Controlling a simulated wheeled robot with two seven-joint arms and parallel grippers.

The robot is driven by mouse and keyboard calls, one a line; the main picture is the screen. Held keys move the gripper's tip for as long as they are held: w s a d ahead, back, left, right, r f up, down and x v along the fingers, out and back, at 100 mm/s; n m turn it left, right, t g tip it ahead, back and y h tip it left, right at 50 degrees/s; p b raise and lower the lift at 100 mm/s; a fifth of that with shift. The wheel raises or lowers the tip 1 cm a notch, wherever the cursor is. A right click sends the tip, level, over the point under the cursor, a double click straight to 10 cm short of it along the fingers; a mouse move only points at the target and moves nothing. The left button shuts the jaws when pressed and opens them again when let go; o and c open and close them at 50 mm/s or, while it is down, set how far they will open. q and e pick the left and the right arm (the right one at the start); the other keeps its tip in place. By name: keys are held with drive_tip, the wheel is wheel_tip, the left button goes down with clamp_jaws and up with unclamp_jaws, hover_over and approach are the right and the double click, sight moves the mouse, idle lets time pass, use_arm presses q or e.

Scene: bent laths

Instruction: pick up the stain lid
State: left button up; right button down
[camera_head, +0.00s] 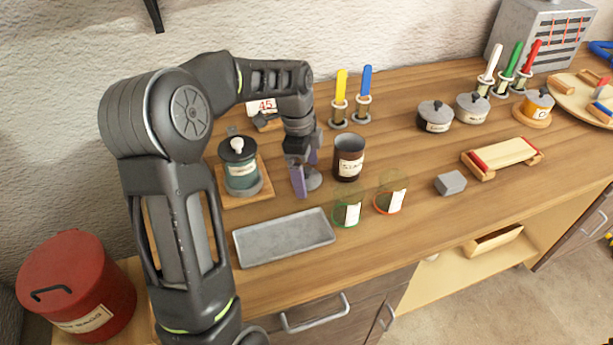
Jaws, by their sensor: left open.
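The stain lid seems to be the small grey round piece (315,181) on the bench, partly hidden by my left gripper. The dark brown stain pot (348,162) stands open just to its right, with a pale label. My left gripper (306,170) points down at the lid, its purple fingers open. One finger is in front and to the left of the lid, the other behind it. I cannot tell whether the fingers touch it. My right gripper is not in view.
A grey tray (284,240) lies in front, with green (347,212) and red-rimmed (389,200) glasses to its right. A dark green lidded jar (240,172) stands left on a wooden board. Yellow (341,87) and blue-handled (366,82) tools stand behind.

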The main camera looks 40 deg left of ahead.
use_arm(q)
drive_tip(key=shift+c, duration=0.2)
drive_tip(key=c, duration=1.4)
